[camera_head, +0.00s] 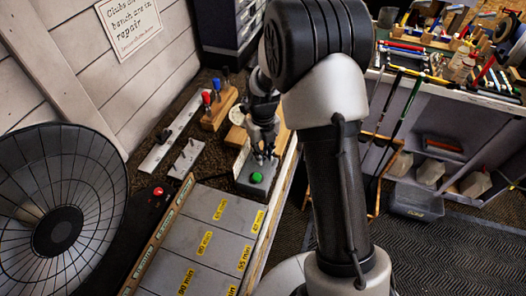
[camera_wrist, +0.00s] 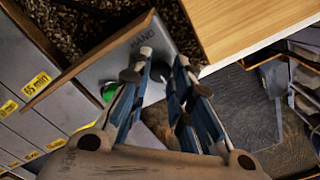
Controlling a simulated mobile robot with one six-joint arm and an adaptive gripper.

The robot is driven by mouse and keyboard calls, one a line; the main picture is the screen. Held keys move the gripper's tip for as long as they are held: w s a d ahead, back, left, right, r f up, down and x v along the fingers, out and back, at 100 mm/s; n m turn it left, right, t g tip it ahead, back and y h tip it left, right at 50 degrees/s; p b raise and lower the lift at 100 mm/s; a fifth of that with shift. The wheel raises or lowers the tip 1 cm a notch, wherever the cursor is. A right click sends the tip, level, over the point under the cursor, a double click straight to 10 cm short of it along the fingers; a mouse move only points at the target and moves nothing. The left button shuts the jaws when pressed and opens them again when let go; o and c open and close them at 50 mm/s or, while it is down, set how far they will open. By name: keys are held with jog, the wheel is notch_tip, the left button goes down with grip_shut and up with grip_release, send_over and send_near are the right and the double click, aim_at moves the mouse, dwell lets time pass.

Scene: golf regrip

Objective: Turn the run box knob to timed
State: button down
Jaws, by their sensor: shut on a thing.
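The run box (camera_head: 246,181) is a small grey box on the bench with a green button (camera_head: 256,177) on its near part. In the wrist view its grey face (camera_wrist: 104,70) carries the word HAND, and the green button (camera_wrist: 108,91) is partly behind a finger. My gripper (camera_head: 264,153) points down over the box.
A grey tray (camera_head: 205,226) with yellow minute labels lies in front of the box. A wooden block with screwdrivers (camera_head: 216,108) stands behind left, and a wire-caged fan (camera_head: 62,200) is at far left. A red button (camera_head: 158,191) sits near it. A cluttered workbench (camera_head: 450,85) is at right.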

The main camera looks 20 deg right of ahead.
dwell(0.4)
jog(key=c, duration=1.4)
grip_release()
jog(key=shift+c, duration=0.2)
notch_tip(320, 180, up, 12)
